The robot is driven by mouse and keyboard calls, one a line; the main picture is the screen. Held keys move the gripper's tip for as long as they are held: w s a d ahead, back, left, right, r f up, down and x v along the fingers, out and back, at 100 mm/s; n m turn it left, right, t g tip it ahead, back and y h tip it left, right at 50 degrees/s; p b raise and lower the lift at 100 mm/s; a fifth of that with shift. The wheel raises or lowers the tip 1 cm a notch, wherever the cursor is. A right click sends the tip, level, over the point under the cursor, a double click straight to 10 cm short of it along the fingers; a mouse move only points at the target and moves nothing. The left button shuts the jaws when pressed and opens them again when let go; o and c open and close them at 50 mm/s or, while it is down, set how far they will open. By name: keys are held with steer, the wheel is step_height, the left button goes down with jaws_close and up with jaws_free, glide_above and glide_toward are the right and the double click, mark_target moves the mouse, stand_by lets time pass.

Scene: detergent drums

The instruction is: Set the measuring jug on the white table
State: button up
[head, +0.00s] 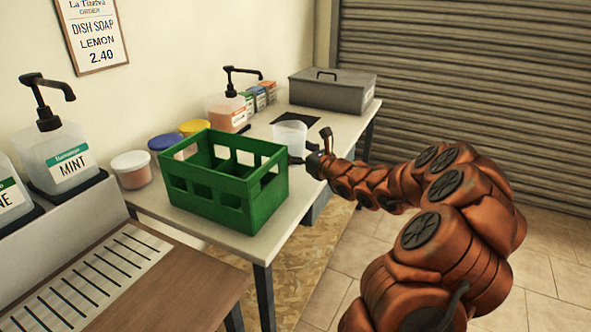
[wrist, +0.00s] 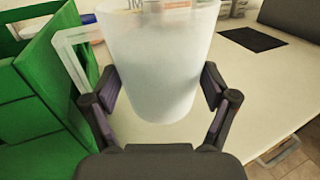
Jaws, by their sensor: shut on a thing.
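The measuring jug (head: 289,136) is a translucent, frosted cup. In the wrist view the jug (wrist: 158,65) fills the upper middle, upright, with its handle pointing left. My gripper (wrist: 160,110) is shut on it, one finger on each side. The white table (head: 335,127) lies below the jug. I cannot tell whether the jug's base touches the table top.
A green crate (head: 225,180) stands just left of the jug, close to its handle. A dark mat (head: 296,117) lies behind the jug. A grey box (head: 332,89), a pump bottle (head: 227,110) and several tubs stand along the back. Bare table shows right of the jug.

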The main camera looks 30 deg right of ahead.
mark_target(297, 166)
steer(key=shift+f+b, duration=0.4)
steer(key=shift+f, duration=2.15)
steer(key=shift+s+f, duration=0.1)
steer(key=o, duration=1.6)
steer(key=shift+c, duration=0.2)
steer(key=s+d, duration=0.2)
steer(key=s, duration=1)
steer(key=shift+p, duration=0.4)
